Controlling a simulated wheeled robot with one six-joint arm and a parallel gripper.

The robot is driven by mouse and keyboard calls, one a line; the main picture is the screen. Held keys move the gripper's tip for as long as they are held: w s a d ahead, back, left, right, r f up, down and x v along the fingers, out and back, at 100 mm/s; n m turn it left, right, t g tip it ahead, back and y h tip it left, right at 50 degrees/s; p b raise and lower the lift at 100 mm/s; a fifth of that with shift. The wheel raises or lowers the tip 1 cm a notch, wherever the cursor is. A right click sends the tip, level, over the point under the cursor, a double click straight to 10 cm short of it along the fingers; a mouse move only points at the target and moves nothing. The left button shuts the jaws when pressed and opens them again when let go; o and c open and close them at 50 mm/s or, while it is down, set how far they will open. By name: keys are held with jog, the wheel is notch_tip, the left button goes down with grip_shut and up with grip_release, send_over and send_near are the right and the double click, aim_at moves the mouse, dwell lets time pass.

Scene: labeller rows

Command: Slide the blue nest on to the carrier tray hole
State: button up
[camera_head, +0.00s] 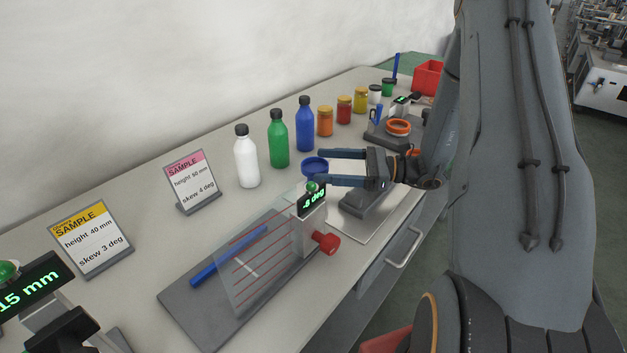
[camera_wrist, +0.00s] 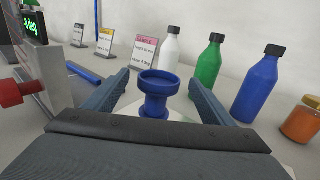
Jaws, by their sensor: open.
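The blue nest (camera_head: 314,169) is a flanged round cup with a narrower waist and a hollow top. It also shows in the wrist view (camera_wrist: 157,88), upright between my fingers. My gripper (camera_head: 319,167) is open, with one finger on each side of the nest; it also shows open in the wrist view (camera_wrist: 160,82). A gap shows on both sides of the nest there. A pale flat tray (camera_head: 352,234), perhaps the carrier tray, lies below my gripper with a grey block (camera_head: 362,206) on it. I cannot make out its hole; my gripper and the block cover part of it.
A skew gauge with a clear lined plate (camera_head: 262,262) and red knob (camera_head: 326,243) stands close in front. White (camera_head: 246,160), green (camera_head: 278,141) and blue (camera_head: 305,128) bottles stand behind. A grey station with an orange ring (camera_head: 398,127) is beyond. Sample cards (camera_head: 192,178) stand left.

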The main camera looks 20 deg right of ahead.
aim_at(302, 164)
jog(key=p+x, duration=0.2)
jog(key=x, duration=0.4)
jog(key=shift+a+r+p, duration=0.1)
jog(key=shift+p, duration=0.3)
jog(key=shift+w+a, duration=0.25)
jog(key=shift+a, duration=0.3)
jog(key=shift+c, duration=0.4)
jog(key=c, duration=1.1)
